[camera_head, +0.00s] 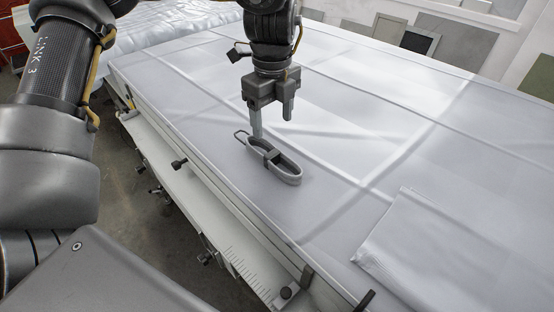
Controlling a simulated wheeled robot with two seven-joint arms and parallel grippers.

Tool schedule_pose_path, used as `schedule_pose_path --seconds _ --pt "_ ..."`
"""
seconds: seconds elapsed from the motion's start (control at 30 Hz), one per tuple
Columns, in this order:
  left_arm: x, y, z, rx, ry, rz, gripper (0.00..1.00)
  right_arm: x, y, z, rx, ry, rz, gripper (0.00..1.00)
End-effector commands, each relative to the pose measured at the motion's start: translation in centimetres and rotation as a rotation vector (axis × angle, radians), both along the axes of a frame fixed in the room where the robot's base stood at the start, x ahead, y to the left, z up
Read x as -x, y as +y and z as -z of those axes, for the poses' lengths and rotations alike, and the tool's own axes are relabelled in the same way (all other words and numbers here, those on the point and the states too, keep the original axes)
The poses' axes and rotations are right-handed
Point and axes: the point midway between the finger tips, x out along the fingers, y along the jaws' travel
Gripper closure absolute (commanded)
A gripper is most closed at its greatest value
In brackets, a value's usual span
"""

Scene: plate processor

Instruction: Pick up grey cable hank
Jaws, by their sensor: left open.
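The grey cable hank (288,172) lies on the pale table top near its left edge. It is a long flattened loop with a dark band around its middle and a thin end loop at its far left. My left gripper (272,125) points down above the hank's far end, with its two fingers apart and nothing between them. The left fingertip is close to the hank in the picture; I cannot tell whether it touches. My right gripper is not in view.
The table (330,215) is broad and mostly clear. A folded translucent sheet (420,250) lies at the right front. Clamps and knobs (179,164) line the table's left edge. Crumpled plastic sheeting (150,35) lies at the back left, and flat panels (418,40) lean at the back.

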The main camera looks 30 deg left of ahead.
Motion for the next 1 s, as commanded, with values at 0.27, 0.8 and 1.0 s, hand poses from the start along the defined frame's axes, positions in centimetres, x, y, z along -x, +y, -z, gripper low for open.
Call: schedule_pose_path --seconds 0.27,0.8,1.0 --pt "0.0 0.0 1.8 0.001 0.004 0.004 0.33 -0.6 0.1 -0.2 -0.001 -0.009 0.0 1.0" --pt "0.0 0.1 6.2 0.0 0.003 0.002 0.33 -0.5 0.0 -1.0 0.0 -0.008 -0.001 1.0" --pt "-0.1 0.4 8.7 0.001 0.004 0.001 0.33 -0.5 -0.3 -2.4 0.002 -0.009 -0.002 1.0"
